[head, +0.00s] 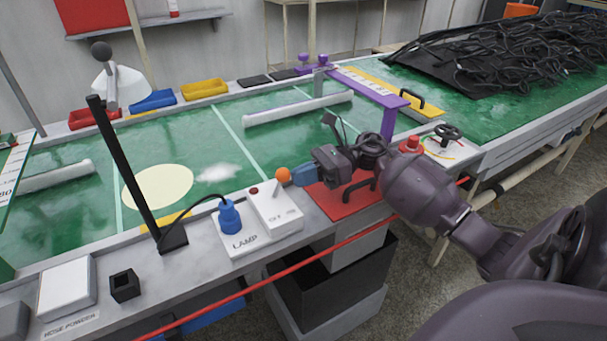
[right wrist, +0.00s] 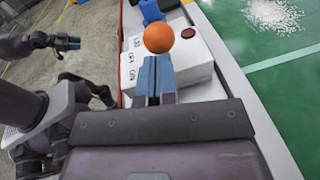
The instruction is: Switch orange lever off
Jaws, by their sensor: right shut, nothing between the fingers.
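The orange lever knob (head: 282,174) sits on a thin stick rising from a white switch box (head: 274,210) on the bench. The stick leans toward the right gripper in the head view. My right gripper (head: 303,176) is shut and empty, its blue fingertips just right of the knob. In the right wrist view, the knob (right wrist: 159,37) shows just beyond the fingertips (right wrist: 156,78); I cannot tell whether they touch it. My left gripper (right wrist: 68,43) shows small at the left of the right wrist view, away from the box; its opening is unclear.
A blue plug (head: 230,216) with a black cable stands on the lamp plate beside the switch box. A black post (head: 125,170) rises to its left. A red plate (head: 345,196) with a black handle lies under my right gripper. A purple frame (head: 375,90) stands behind.

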